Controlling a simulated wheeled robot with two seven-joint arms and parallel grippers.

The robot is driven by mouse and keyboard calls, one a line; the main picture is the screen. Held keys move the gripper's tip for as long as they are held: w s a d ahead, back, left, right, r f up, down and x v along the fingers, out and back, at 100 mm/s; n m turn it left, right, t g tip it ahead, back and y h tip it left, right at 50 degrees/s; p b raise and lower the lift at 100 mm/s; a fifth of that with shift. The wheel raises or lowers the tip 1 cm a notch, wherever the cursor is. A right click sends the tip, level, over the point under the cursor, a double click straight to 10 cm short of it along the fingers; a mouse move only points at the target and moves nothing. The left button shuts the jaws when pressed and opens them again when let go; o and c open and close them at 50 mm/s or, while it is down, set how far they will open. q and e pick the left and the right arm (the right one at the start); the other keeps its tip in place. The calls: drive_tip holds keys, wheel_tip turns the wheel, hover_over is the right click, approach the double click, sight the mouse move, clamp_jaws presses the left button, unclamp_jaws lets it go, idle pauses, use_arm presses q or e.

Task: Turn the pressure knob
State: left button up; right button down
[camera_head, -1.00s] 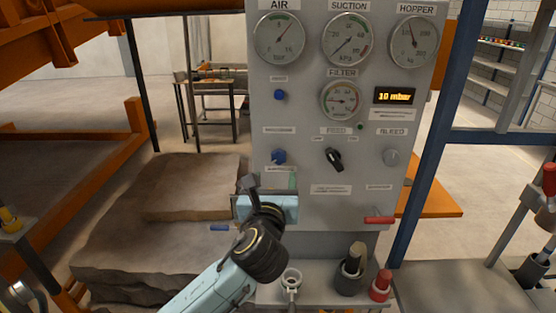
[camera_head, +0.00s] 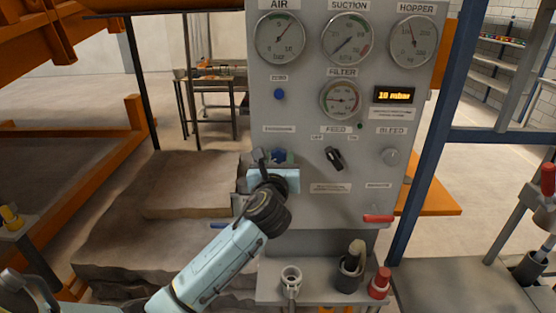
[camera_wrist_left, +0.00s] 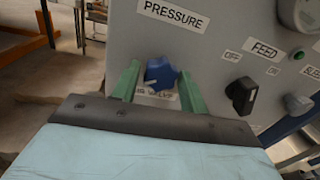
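The blue pressure knob (camera_wrist_left: 160,75) sits on the grey panel (camera_wrist_left: 215,40) under a PRESSURE label (camera_wrist_left: 173,15) in the left wrist view. My left gripper (camera_wrist_left: 158,85) is open, with one green finger on each side of the knob. Whether either finger touches it I cannot tell. In the head view the knob (camera_head: 279,154) is partly hidden behind my left gripper (camera_head: 274,162), which is in front of the panel's lower left part. My right gripper is not in view.
A black feed switch (camera_head: 334,158) and a grey bleed knob (camera_head: 390,157) are to the right. A blue button (camera_head: 280,94) and several gauges are above. A red handle (camera_head: 379,218) is at the lower right. A shelf (camera_head: 320,293) with small items is below.

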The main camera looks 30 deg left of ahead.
use_arm(q)
drive_tip(key=c, duration=0.6)
drive_tip(key=shift+n, duration=0.4)
drive_tip(key=n, duration=0.6)
drive_tip(key=shift+d+f+n+y, duration=0.1)
drive_tip(key=shift+n+y, duration=0.2)
drive_tip(key=shift+n, duration=0.1)
drive_tip(key=n+b, duration=0.2)
drive_tip(key=n, duration=0.3)
drive_tip(key=shift+w+n, duration=0.1)
drive_tip(key=shift+n, duration=0.3)
drive_tip(key=n+y+b, duration=0.1)
drive_tip(key=n, duration=0.4)
drive_tip(key=shift+b, duration=0.35)
drive_tip(key=shift+n, duration=0.4)
